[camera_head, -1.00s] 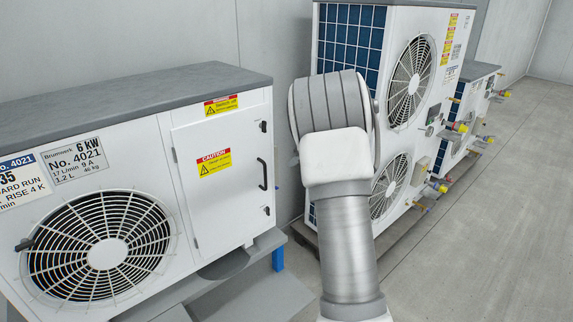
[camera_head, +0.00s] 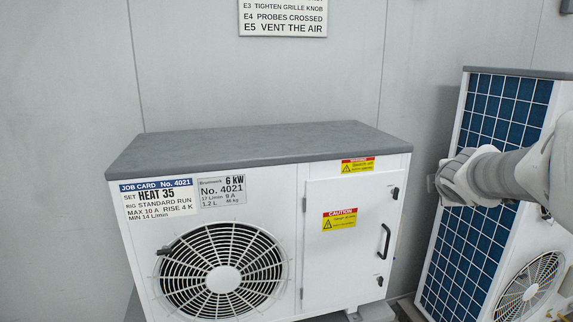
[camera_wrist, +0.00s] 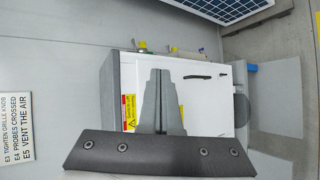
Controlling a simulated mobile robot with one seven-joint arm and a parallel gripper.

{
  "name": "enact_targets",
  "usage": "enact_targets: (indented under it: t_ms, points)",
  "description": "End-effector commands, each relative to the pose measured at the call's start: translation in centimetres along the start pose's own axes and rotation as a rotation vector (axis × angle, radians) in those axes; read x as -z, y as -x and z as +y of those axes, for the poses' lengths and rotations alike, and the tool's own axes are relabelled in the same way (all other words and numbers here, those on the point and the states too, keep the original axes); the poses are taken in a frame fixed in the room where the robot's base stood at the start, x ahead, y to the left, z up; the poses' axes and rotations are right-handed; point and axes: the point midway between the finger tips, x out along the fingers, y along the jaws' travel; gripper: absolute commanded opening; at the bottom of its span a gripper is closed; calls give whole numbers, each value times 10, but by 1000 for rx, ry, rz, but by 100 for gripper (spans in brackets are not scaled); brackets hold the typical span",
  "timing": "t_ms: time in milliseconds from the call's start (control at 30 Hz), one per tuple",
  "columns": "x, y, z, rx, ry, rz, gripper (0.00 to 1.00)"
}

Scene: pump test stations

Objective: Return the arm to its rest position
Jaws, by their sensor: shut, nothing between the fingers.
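My arm (camera_head: 500,175) reaches in from the right edge in the head view, in front of the tall unit. Behind the fingers, in the wrist view, is a white unit (camera_wrist: 205,83) with a dark handle and a yellow-red label. The fingers overlap it in the picture; no contact can be seen.
The white heat pump with job card 4021 (camera_head: 250,190) stands at the centre, its door (camera_head: 345,260) shut. A tall unit with a blue grid side (camera_head: 480,150) stands to its right. A code sign (camera_head: 283,18) hangs on the grey wall (camera_head: 220,80) behind.

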Motion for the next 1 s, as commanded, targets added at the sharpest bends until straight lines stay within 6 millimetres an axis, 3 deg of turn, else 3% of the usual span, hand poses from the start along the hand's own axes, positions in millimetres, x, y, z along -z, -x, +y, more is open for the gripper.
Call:
enact_targets:
  t_ms: [33, 167, 300, 600, 800, 1000]
  points:
    - [3, 21, -7, 21, -119, -10, 0]
    - [14, 70, -39, 118, -443, -36, 0]
    - [34, 122, -86, 253, -768, -59, 0]
    - [88, 224, -189, 592, -1278, -134, 0]
    - [104, 253, -218, 705, -1397, -170, 0]
    - [106, 255, -221, 717, -1408, -176, 0]
